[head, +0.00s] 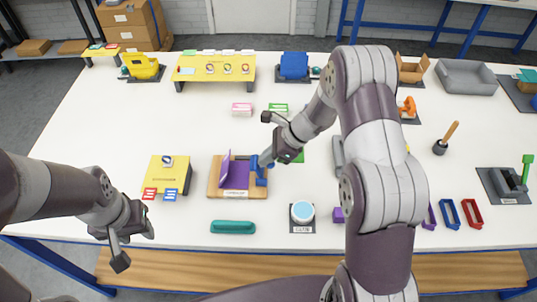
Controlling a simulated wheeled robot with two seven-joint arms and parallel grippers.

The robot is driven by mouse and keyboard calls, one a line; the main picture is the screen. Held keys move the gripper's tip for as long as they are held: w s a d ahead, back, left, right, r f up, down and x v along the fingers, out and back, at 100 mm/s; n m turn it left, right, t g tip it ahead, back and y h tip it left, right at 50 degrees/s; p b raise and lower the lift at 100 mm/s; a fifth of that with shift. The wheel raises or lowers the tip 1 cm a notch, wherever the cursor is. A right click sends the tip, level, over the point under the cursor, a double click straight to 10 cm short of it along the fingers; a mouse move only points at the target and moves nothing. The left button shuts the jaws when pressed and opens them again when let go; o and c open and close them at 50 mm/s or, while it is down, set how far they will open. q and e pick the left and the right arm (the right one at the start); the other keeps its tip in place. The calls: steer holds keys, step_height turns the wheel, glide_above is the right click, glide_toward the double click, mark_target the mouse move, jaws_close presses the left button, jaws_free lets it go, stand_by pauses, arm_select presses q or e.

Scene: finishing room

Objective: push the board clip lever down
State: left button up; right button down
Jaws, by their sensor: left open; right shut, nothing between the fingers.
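A wooden board (216,190) lies on the table near its front, left of the middle. It bears a purple panel (235,178) with a raised purple flap at its left. A blue clip with a lever (261,179) stands at the board's right side. The lever's exact tilt is too small to tell. My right gripper (267,158) is shut and empty, its tip close to the top of the blue clip; I cannot tell if they touch. My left gripper (144,230) is open and empty at the table's front left, well away from the board.
A yellow box (166,172) with red and blue tags stands left of the board. A teal bar (233,227) lies in front of it, and a round pale-blue button (302,211) stands to the front right. The table behind the board is mostly clear.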

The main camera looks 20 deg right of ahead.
mark_target(254, 163)
steer(key=shift+a+r+p, duration=0.1)
steer(key=shift+r+p, duration=0.1)
steer(key=shift+p, duration=0.3)
steer(key=shift+w+a+r+g+h+p, duration=0.15)
steer(key=shift+a+h+p, duration=0.45)
steer(key=shift+p, duration=0.6)
steer(key=shift+w+a+f+g+h+p, duration=0.1)
steer(key=shift+a+g+h+p, duration=0.15)
steer(key=shift+h+p, duration=0.75)
steer(key=shift+w+a+p, duration=0.15)
steer(key=shift+a+p, duration=0.3)
steer(key=shift+p, duration=0.2)
steer(key=shift+a+f, duration=0.25)
steer(key=shift+a, duration=0.05)
steer(key=shift+w+a+f+b, duration=0.2)
steer(key=shift+a+f, duration=0.15)
steer(key=shift+a, duration=0.15)
steer(key=shift+w+a+f+b, duration=0.2)
steer(key=shift+a+f, duration=0.1)
steer(key=shift+a, duration=0.2)
steer(key=shift+w+a+f+b, duration=0.25)
steer(key=shift+a+f+b, duration=0.4)
steer(key=shift+a+f, duration=0.3)
steer(key=shift+r, duration=0.1)
